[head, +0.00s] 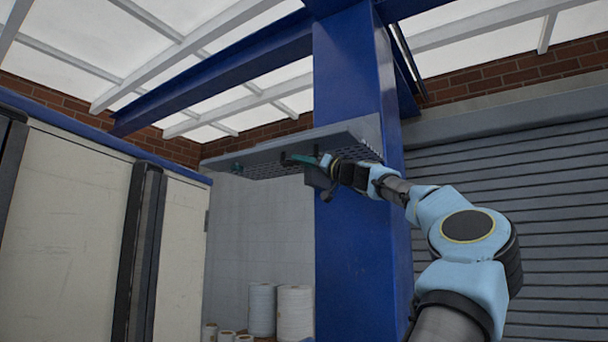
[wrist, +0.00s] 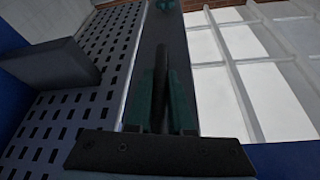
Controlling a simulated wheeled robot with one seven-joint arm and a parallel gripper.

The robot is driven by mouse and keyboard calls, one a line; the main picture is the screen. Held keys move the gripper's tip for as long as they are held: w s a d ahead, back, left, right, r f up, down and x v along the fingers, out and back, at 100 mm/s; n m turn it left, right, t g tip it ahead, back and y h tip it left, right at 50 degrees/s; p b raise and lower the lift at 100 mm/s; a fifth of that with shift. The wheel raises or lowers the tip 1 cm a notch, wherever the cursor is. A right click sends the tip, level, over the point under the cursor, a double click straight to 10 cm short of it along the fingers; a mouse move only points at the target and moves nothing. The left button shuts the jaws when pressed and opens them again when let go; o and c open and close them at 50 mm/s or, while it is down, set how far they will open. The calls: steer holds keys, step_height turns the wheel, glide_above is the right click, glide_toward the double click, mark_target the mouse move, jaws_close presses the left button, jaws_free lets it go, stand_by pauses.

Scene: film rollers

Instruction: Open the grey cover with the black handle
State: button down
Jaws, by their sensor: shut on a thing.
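The grey cover (head: 350,130) with a perforated underside is swung up and stands out roughly level, high beside the blue column. Its perforated face also shows at the left of the wrist view (wrist: 85,85). My gripper (head: 303,159) is at the cover's front edge. In the wrist view its teal fingers (wrist: 160,103) lie on both sides of the black handle (wrist: 160,72) and are shut on it. The handle is hard to make out in the head view.
A blue column (head: 350,60) rises behind my arm. White cabinets (head: 70,200) stand at the left and a grey roller shutter (head: 510,170) at the right. White rolls (head: 294,312) stand below the cover, with open air between.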

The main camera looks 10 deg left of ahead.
steer(key=shift+s+r+m+t+h, duration=0.2)
steer(key=shift+r+m+t+h, duration=0.15)
steer(key=shift+m, duration=0.35)
steer(key=c, duration=0.8)
jaws_free()
steer(key=shift+a, duration=0.1)
steer(key=shift+f, duration=0.1)
steer(key=shift+s+d+f+b, duration=0.1)
steer(key=shift+d+f+b, duration=0.1)
steer(key=shift+d+b, duration=0.2)
steer(key=b+v, duration=0.4)
steer(key=v, duration=0.6)
steer(key=shift+r, duration=0.1)
